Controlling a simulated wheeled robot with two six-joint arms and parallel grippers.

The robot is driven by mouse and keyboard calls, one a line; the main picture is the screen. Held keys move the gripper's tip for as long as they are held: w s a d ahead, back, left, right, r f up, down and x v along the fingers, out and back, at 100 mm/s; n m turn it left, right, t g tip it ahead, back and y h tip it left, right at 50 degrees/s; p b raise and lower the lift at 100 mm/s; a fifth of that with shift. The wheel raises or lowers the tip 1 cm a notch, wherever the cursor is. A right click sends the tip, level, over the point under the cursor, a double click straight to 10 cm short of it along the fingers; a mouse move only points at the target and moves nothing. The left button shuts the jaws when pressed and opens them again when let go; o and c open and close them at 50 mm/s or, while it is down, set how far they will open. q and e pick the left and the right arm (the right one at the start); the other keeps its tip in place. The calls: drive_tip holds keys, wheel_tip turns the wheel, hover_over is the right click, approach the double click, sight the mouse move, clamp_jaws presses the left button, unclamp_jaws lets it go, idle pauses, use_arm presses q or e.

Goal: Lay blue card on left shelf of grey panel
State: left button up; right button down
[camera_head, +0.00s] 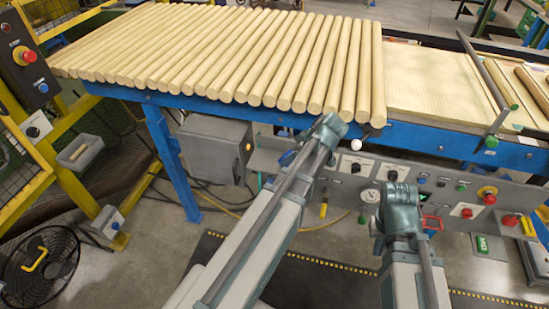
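The grey panel (340,186) stands under the front of the conveyor, with a gauge, knobs, buttons and small labels. No card is clearly seen in either gripper.
Many pale wooden rods (220,55) lie side by side on the blue-framed conveyor (440,140) above the panel. A grey box (213,150) hangs left of the panel. A black fan (40,265) and yellow guarding (60,160) stand at left. The floor between is mostly clear.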

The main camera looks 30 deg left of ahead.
use_arm(q)
approach(270, 160)
drive_tip(key=shift+w+a+f, duration=0.15)
drive_tip(key=shift+a+f, duration=0.15)
drive_tip(key=shift+a, duration=0.15)
drive_tip(key=shift+w+a+f, duration=0.2)
drive_tip(key=shift+a+f, duration=0.1)
drive_tip(key=shift+a, duration=0.2)
drive_tip(key=shift+a, duration=0.1)
drive_tip(key=shift+a, duration=0.35)
wheel_tip(270, 160, down, 4)
drive_tip(key=b, duration=0.4)
drive_tip(key=shift+a+r, duration=0.2)
drive_tip(key=shift+f, duration=0.1)
drive_tip(key=shift+f, duration=0.15)
drive_tip(key=o, duration=1.1)
drive_tip(key=shift+c, duration=0.2)
